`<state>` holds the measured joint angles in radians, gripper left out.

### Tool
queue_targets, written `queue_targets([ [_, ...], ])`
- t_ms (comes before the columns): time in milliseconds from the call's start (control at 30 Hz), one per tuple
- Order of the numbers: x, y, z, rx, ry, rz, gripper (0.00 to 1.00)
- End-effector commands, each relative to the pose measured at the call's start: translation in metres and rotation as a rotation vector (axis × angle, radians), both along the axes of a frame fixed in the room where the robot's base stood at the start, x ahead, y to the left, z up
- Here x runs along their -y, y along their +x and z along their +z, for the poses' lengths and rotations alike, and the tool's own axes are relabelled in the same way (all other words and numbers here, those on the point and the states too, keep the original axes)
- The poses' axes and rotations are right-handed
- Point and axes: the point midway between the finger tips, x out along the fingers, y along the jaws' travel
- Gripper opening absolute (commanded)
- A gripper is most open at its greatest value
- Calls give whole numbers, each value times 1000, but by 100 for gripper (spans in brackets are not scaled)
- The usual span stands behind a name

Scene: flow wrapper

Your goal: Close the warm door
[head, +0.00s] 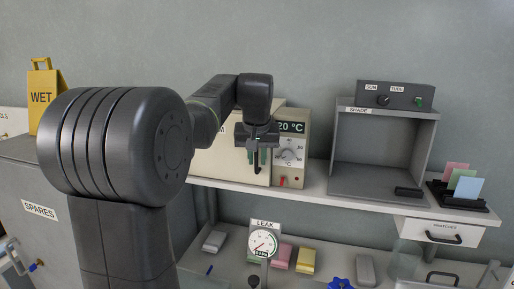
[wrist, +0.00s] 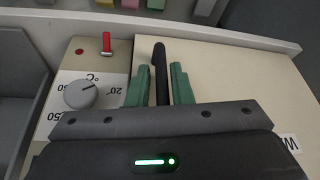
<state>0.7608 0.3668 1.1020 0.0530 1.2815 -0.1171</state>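The warm door (head: 225,160) is the cream front of a box on the shelf, partly hidden behind my arm in the head view. In the wrist view the door (wrist: 235,75) fills the right side, with part of a label at its right edge. Its dark upright handle (wrist: 160,62) stands near the edge beside the control panel. My gripper (head: 258,160) is in front of the door at the handle. In the wrist view its green fingers (wrist: 158,84) are apart, one each side of the handle, with gaps showing. I cannot tell how far the door stands open.
The control panel (head: 291,150) right of the door has a dial, a 20 °C display and a red switch (wrist: 106,43). A grey open-fronted shade box (head: 345,150) stands to the right. The shelf edge (head: 320,197) runs below, above a gauge (head: 262,243) and coloured blocks.

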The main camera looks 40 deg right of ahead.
Motion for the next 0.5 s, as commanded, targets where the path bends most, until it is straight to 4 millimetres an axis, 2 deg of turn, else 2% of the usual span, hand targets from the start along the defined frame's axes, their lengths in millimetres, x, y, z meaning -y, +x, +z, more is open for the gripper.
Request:
queue_targets([
  [167, -5, -8, 23, 3, -3, 0, 20],
  [500, -22, -31, 94, 4, -3, -1, 20],
])
